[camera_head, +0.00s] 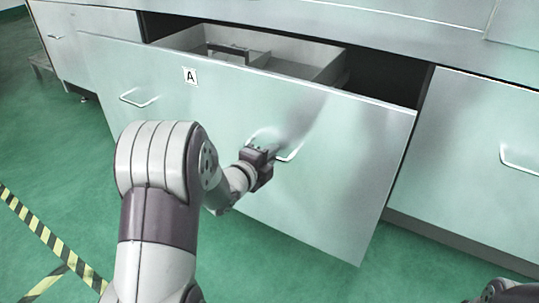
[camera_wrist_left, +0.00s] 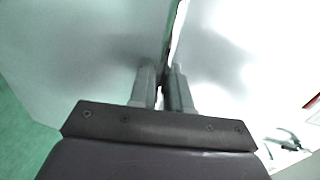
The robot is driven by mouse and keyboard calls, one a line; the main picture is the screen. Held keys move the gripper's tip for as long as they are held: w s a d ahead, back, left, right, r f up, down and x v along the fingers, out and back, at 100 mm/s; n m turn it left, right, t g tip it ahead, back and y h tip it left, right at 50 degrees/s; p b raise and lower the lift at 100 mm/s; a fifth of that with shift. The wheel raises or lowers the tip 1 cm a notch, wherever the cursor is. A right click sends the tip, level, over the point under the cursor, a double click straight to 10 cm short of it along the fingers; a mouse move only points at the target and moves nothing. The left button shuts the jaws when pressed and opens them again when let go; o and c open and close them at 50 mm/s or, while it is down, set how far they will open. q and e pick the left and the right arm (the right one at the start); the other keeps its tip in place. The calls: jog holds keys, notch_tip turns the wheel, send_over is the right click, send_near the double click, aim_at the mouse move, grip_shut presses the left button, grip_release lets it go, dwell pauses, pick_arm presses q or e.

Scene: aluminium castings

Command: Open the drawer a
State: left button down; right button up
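Drawer A (camera_head: 215,110), a wide pale green metal front marked with a white "A" label (camera_head: 190,76), stands pulled out from the cabinet, its inside showing from above. It has two bar handles: a left one (camera_head: 138,101) that is free and a right one (camera_head: 290,154). My left gripper (camera_head: 268,160) is at the right handle. In the left wrist view its two fingers (camera_wrist_left: 162,88) are close together on the handle bar (camera_wrist_left: 175,35), with the drawer front behind. The fingertips are partly hidden in the head view. Only a dark piece of my right arm shows at the bottom right corner.
Inside the drawer is a grey compartmented insert (camera_head: 290,66) with a dark handle-like piece (camera_head: 228,52). A neighbouring front with a handle (camera_head: 518,160) is closed at right. Green floor (camera_head: 60,160) with yellow-black tape (camera_head: 40,232) is open at left.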

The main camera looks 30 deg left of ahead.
pick_arm(q)
jog(key=c, duration=1.3)
grip_release()
jog(key=shift+s+r, duration=0.1)
jog(key=shift+s, duration=0.05)
jog(key=p+v, duration=0.5)
jog(key=v, duration=0.7)
jog(key=shift+s+p, duration=0.2)
jog(key=shift+p, duration=0.1)
